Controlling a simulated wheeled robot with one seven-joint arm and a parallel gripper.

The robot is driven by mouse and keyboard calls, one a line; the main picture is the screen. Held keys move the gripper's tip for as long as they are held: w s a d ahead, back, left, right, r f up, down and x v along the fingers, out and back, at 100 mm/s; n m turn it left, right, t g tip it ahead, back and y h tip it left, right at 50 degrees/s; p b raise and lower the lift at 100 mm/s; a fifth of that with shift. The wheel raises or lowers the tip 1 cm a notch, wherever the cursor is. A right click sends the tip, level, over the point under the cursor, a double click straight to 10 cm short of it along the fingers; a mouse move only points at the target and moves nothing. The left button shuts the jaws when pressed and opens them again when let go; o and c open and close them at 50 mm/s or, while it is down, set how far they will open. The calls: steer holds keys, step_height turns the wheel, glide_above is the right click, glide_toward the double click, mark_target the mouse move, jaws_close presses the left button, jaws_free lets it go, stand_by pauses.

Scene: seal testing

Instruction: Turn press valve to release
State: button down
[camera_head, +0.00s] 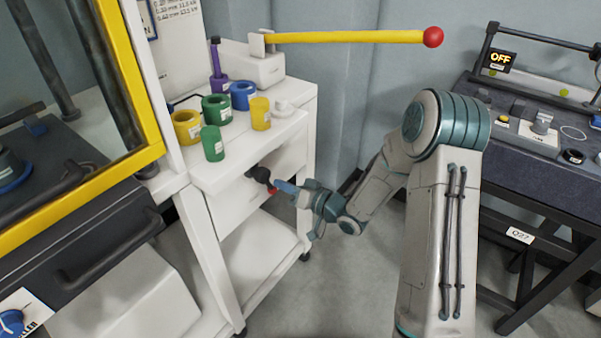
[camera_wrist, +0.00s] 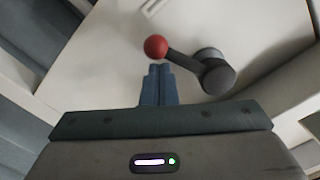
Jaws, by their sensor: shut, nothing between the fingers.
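The press valve (camera_wrist: 215,75) is a dark round knob with a short lever ending in a red ball (camera_wrist: 155,47). It sits on the white front panel of the cart, and in the wrist view its lever points left and slightly up. In the head view the valve (camera_head: 260,173) is dark, with its red tip partly hidden behind my gripper. My gripper (camera_wrist: 158,70) is shut and empty. Its fingertips are just below the red ball in the wrist view; I cannot tell whether they touch it. In the head view my gripper (camera_head: 285,187) reaches the valve from the right.
A long yellow pump handle (camera_head: 345,38) with a red ball reaches out above the cart (camera_head: 297,125). Several coloured cylinders, such as a green one (camera_head: 212,144), stand on the cart top. A yellow-framed press guard (camera_head: 137,95) is at left; a dark bench (camera_head: 545,150) is at right.

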steer(key=shift+s+a+f+m+p, duration=0.3)
steer(key=shift+s+m+p, duration=0.2)
steer(key=shift+m, duration=0.5)
steer(key=shift+s+a+f+m+p, duration=0.3)
steer(key=shift+s+m+p, duration=0.15)
steer(key=shift+m, duration=0.55)
steer(key=shift+a, duration=0.1)
steer(key=w+d+r+p, duration=0.3)
steer(key=v, duration=1)
steer(key=shift+s+f, duration=0.3)
steer(key=shift+f, duration=0.2)
steer(key=shift+a+r, duration=0.1)
